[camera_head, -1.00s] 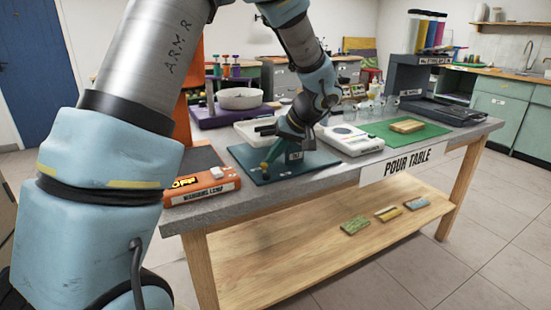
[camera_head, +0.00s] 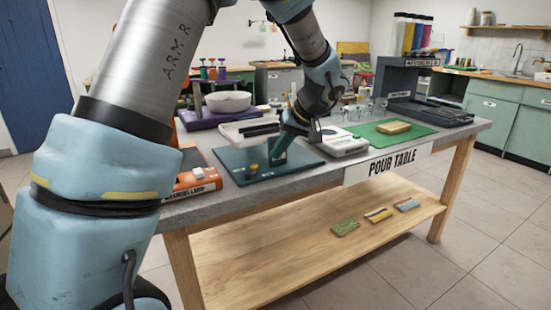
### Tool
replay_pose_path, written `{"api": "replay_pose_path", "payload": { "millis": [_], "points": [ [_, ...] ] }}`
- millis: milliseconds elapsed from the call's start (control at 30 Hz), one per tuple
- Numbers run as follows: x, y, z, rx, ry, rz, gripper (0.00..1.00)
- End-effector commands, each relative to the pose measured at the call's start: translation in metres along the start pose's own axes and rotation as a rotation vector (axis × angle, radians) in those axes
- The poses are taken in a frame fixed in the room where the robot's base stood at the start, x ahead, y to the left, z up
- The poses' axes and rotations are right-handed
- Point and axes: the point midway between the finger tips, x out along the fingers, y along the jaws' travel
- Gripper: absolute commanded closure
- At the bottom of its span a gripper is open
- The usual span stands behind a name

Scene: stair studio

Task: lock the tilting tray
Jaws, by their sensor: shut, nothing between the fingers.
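The tilting tray (camera_head: 232,132) is a pale, shallow tray at the rear of a dark teal base plate (camera_head: 228,157) on the pour table. A teal upright (camera_head: 279,155) stands on the plate beside it. A small brass knob (camera_head: 252,168) sits low at the front of the plate. My wrist hides part of the tray and upright. I cannot tell whether the fingers touch the tray, or the lock's state.
An orange box (camera_head: 195,181) lies left of the plate. A white scale-like device (camera_head: 343,144) and a green mat (camera_head: 425,134) lie to the right. A white bowl (camera_head: 228,101) on a purple stand is behind. Small glasses stand at the back. The lower shelf is mostly clear.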

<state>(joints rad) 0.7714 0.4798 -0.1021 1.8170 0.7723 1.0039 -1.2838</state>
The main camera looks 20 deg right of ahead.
Motion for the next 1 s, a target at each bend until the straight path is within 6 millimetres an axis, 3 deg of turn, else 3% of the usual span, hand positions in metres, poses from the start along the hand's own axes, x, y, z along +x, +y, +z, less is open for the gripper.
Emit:
{"api": "replay_pose_path", "payload": {
  "millis": [233, 433, 1000],
  "points": [
    [-0.049, 0.001, -0.002, -0.004, 0.006, 0.005, 1.0],
    [-0.077, 0.0, -0.002, -0.004, 0.006, 0.004, 1.0],
    [-0.089, -0.001, -0.001, -0.019, -0.002, 0.007, 1.0]
  ]
}}
